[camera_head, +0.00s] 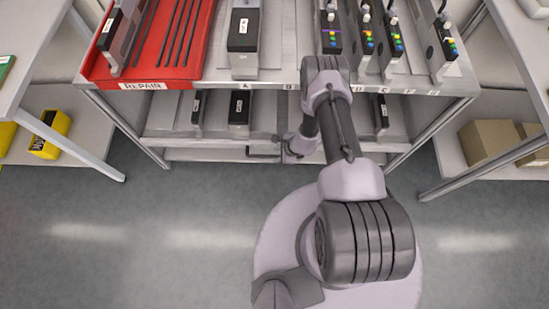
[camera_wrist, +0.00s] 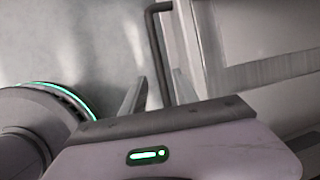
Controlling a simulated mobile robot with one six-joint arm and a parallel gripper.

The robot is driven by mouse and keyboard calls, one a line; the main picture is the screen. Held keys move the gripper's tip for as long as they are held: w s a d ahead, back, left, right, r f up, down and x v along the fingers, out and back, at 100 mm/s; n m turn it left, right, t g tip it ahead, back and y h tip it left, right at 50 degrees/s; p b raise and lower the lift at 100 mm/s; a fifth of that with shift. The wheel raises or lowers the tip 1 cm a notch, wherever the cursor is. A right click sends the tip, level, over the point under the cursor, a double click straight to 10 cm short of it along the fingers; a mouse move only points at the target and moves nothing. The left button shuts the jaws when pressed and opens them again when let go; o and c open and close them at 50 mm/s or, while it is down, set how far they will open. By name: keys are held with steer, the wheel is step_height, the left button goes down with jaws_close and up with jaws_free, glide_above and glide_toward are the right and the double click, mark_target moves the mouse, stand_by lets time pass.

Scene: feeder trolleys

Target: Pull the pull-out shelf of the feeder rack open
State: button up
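The feeder rack (camera_head: 215,85) stands at the top middle of the head view. Its pull-out shelf (camera_head: 205,142) sits below the top deck and holds dark and grey feeders. A dark bar handle (camera_head: 262,155) shows at the front, beside my gripper (camera_head: 284,151), whose fingers are too small to make out there. In the wrist view, the bent dark handle (camera_wrist: 157,50) runs down between the two fingers of my gripper (camera_wrist: 159,75). The fingers are apart, with a gap on each side of the bar. My arm hides part of the shelf front.
A red REPAIR tray (camera_head: 150,75) and several feeders (camera_head: 244,42) stand on the top deck. Side racks stand left and right, with yellow bins (camera_head: 50,135) and cardboard boxes (camera_head: 488,141). The grey floor (camera_head: 160,225) before the rack is clear left of my base.

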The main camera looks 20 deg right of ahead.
mark_target(273, 156)
steer(key=shift+b+x, duration=0.5)
steer(key=shift+x, duration=1.1)
steer(key=shift+r, duration=0.1)
jaws_close()
